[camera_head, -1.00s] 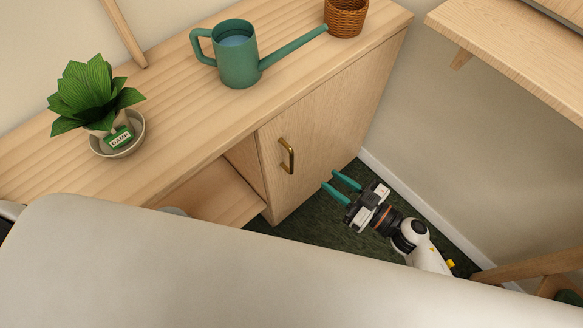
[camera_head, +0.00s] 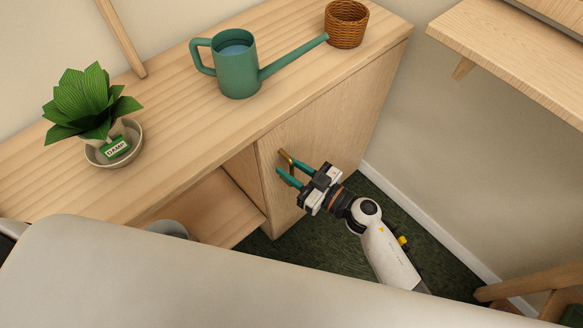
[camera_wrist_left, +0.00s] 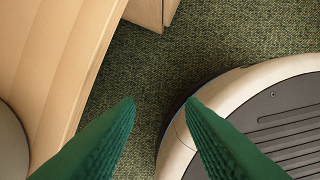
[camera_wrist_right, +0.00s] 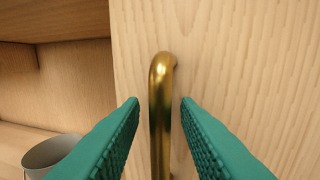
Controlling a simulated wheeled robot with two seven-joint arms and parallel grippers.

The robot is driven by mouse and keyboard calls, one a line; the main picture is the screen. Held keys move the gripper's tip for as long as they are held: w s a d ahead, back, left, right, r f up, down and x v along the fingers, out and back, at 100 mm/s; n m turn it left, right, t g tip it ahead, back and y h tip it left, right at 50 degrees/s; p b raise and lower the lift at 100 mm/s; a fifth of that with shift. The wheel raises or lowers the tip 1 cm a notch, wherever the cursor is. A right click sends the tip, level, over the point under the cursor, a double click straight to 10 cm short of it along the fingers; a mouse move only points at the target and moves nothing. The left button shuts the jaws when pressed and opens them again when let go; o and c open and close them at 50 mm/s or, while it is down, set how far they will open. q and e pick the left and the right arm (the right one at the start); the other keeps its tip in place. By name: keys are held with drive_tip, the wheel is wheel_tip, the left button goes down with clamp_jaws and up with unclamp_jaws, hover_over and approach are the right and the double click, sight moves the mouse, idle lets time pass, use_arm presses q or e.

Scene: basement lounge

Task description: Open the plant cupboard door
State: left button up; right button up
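The plant cupboard door (camera_head: 325,120) is a light wood panel at the right end of the long cabinet, and it looks shut. Its brass bar handle (camera_head: 287,158) is near the door's left edge. My right gripper (camera_head: 286,166) is open at the handle, one green finger on each side. In the right wrist view the handle (camera_wrist_right: 161,110) stands upright between the two fingertips, with a gap on both sides. My left gripper shows only in the left wrist view (camera_wrist_left: 160,101), open and empty above the green carpet.
On the cabinet top stand a potted plant (camera_head: 90,110) with a "DAMP" label, a green watering can (camera_head: 238,68) and a wicker basket (camera_head: 346,25). Left of the door is an open shelf (camera_head: 213,205) with a grey pot (camera_wrist_right: 50,152). A wooden shelf (camera_head: 510,55) juts out at right.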

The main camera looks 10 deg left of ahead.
drive_tip(key=shift+c, duration=0.3)
clamp_jaws()
